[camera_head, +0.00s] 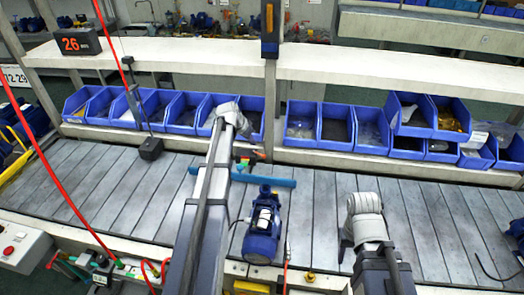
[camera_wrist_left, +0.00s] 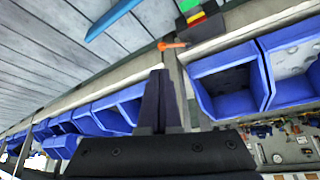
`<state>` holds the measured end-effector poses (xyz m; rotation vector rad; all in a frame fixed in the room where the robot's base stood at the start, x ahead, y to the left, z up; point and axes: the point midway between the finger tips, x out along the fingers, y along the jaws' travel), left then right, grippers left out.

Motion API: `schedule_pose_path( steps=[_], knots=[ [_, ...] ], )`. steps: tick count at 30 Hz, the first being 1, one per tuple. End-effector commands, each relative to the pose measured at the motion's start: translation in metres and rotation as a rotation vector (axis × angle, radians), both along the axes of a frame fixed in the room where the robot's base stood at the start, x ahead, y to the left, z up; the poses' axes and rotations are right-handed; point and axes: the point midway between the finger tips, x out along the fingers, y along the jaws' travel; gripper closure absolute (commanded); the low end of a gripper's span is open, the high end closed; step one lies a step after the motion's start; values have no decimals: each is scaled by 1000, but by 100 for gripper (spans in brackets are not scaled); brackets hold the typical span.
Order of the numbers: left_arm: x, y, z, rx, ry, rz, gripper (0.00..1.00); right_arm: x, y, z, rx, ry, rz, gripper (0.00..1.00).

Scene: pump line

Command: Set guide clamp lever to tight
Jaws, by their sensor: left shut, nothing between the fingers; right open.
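The guide clamp lever, small and orange, shows in the left wrist view (camera_wrist_left: 172,45) beside a green, yellow and red marker (camera_wrist_left: 190,12). In the head view the lever (camera_head: 260,154) is small, near the conveyor's far edge, just right of my left arm. A blue guide rail (camera_head: 284,183) lies on the near side of it. My left gripper (camera_wrist_left: 160,72) is shut and empty, its fingertips close below the lever in the wrist picture; contact cannot be told. My right gripper (camera_head: 345,250) is open over the conveyor's near right part, mostly hidden by its own wrist.
A blue pump (camera_head: 262,232) stands on the slatted conveyor (camera_head: 105,185) between my arms. Blue bins (camera_head: 302,122) line the shelf behind. A control box (camera_head: 20,245) sits front left.

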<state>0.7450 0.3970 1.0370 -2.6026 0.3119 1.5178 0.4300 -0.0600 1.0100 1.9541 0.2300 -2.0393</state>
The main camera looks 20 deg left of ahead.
Motion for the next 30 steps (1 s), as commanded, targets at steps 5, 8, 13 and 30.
schedule_pose_path(
  steps=[5, 8, 13, 30],
  knots=[
    [4, 15, 3, 4, -17, 7, 100, 0, 0, 1, 0, 0, 0, 50],
    [4, 14, 2, 3, -17, 5, 100, 0, 0, 0, 0, 0, 0, 50],
    [7, 13, -6, 3, -16, 6, 100, 0, 0, -7, 0, 0, 0, 50],
    [45, 4, -77, 3, -15, 6, 100, 0, 0, -78, 0, 0, -2, 50]
  ],
)
